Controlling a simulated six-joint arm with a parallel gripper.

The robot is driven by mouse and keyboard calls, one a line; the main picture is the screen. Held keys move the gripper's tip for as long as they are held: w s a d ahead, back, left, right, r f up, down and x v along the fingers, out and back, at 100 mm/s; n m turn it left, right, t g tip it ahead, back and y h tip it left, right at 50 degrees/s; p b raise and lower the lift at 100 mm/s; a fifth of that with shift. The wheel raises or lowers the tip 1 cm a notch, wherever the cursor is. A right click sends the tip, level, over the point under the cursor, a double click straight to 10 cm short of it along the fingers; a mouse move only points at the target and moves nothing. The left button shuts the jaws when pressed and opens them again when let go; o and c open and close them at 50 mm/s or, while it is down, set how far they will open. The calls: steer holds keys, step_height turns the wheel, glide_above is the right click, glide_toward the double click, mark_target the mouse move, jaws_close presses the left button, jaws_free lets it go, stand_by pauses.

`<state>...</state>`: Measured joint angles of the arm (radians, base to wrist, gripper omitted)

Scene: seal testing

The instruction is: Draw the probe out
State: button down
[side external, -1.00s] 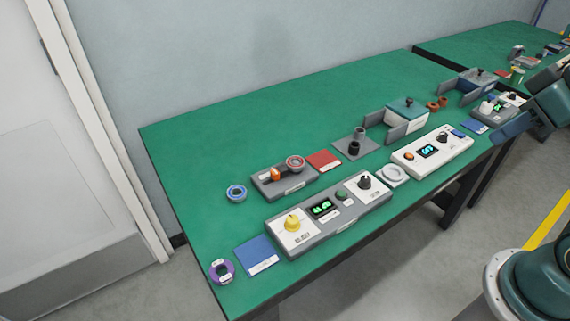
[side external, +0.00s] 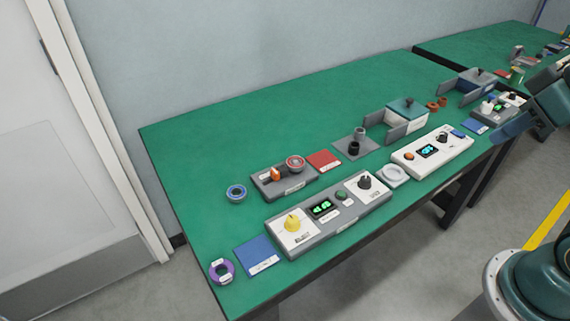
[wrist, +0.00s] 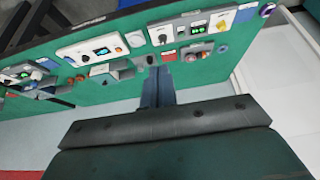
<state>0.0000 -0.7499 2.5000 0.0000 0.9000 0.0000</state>
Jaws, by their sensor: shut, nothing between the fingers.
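No part is plainly marked as the probe, and I cannot tell which one it is. Candidates are a dark upright cylinder (side external: 354,148) on a grey plate (side external: 341,146), with a grey cylinder (side external: 360,132) behind it, and an orange piece (side external: 275,175) on a grey block (side external: 262,188) that also carries a red-ringed round part (side external: 295,163). My gripper (wrist: 151,70) shows in the wrist view, its fingers together and empty, pointing towards the bench. It appears apart from all the parts. In the side view its fingertips are not clearly seen.
A grey console (side external: 330,221) with a yellow knob (side external: 292,222) and a white console (side external: 432,153) stand along the front edge. Grey housings (side external: 404,118), blue and red cards, and loose rings lie on the green bench (side external: 220,150). Its back left is clear.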

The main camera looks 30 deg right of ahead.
steer(key=c, duration=1.6)
jaws_free()
steer(key=o, duration=0.4)
steer(key=shift+w+r, duration=0.2)
steer(key=shift+w, duration=0.05)
steer(key=w+a+r+n+g, duration=0.1)
steer(key=w+a+n, duration=0.15)
steer(key=w, duration=0.45)
steer(key=w+a+n+g, duration=0.15)
steer(key=w+n, duration=0.25)
steer(key=w, duration=0.4)
steer(key=w+a+r+n+g, duration=0.1)
steer(key=w+a+n, duration=0.2)
steer(key=w, duration=0.4)
steer(key=w+a+f+n+g, duration=0.1)
steer(key=w+a+f+n, duration=0.3)
steer(key=w+f, duration=0.3)
steer(key=w+a+f+n+g, duration=0.1)
steer(key=w+a+f+n, duration=0.3)
steer(key=w+a+f, duration=0.2)
step_height(320, 180, down, 4)
steer(key=w, duration=0.2)
steer(key=shift+w+a, duration=0.25)
steer(key=shift+w, duration=0.05)
